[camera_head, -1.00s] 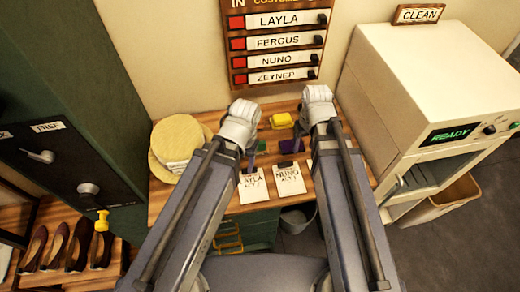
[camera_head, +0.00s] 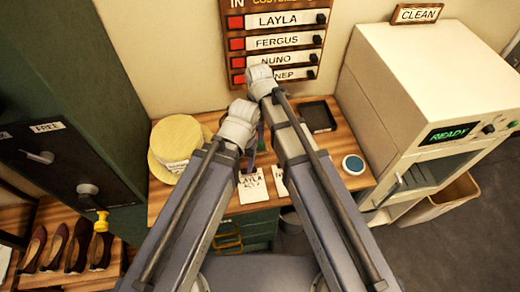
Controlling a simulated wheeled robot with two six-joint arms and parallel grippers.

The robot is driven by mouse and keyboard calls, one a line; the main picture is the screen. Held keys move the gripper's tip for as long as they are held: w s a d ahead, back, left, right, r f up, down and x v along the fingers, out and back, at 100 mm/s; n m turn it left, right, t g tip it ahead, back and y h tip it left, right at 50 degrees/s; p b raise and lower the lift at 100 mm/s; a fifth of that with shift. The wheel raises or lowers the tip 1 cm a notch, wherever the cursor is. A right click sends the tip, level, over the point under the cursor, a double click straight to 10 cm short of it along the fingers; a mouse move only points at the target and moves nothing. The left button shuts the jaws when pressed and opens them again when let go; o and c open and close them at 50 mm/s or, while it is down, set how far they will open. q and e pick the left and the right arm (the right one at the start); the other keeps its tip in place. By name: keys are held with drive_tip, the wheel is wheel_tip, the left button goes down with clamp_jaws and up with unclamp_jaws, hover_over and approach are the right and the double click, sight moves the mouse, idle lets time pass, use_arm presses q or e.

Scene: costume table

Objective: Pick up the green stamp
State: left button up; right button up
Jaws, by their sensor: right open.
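I cannot make out the green stamp for certain. A small dark, partly purple shape (camera_head: 260,138) shows in the narrow gap between my two arms on the wooden table (camera_head: 337,150). My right gripper (camera_head: 262,80) is open at the back of the table, above that gap and in front of the name board. Its fingertips are hidden. My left gripper (camera_head: 240,125) is close to it, lower and to the left. Its fingers are too hidden to tell open from shut.
A black tray (camera_head: 318,116) and a round blue-topped tin (camera_head: 353,164) lie right of my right arm. A straw hat (camera_head: 172,145) lies at the left. A LAYLA card (camera_head: 252,190) lies at the front. A white READY machine (camera_head: 430,110) bounds the right.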

sight(260, 144)
use_arm(q)
drive_tip(key=shift+f+b, duration=1.35)
use_arm(e)
drive_tip(key=shift+f, duration=1.3)
use_arm(q)
drive_tip(key=shift+f, duration=0.1)
use_arm(e)
drive_tip(key=shift+f, duration=0.15)
use_arm(q)
wheel_tip(260, 144, down, 5)
drive_tip(key=b, duration=0.5)
use_arm(e)
drive_tip(key=f, duration=0.5)
drive_tip(key=shift+s+d, duration=0.2)
drive_tip(key=shift+s, duration=0.2)
drive_tip(key=shift+r, duration=0.1)
clamp_jaws()
